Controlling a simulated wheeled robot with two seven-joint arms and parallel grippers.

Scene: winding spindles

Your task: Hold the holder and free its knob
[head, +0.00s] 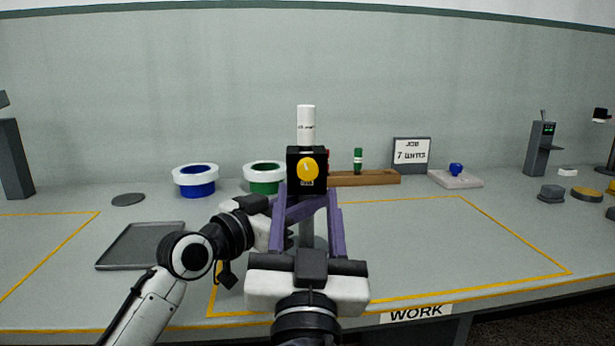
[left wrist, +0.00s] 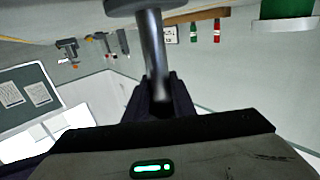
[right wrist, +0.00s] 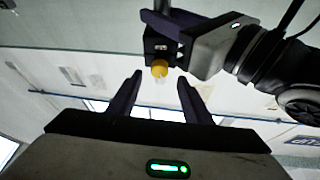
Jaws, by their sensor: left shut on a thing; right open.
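The holder (head: 294,182) is a black block on a grey post, with a white cylinder (head: 306,124) upright on top. Its round yellow knob (head: 308,169) faces me; the knob also shows in the right wrist view (right wrist: 159,68). My left gripper (left wrist: 155,88) is shut on the grey post (left wrist: 150,50) below the block; its fingertips are mostly hidden in the head view. My right gripper (head: 308,194) is open, its purple fingers pointing toward the block. In the right wrist view the knob lies beyond the fingertips, between them, seemingly untouched.
A blue tub (head: 196,182) and a green tub (head: 265,179) stand behind at left. A wooden rack (head: 365,178) with a green piece (head: 358,160) is behind the holder. A grey tray (head: 138,248) lies at left. The yellow-outlined mat area right of the holder is clear.

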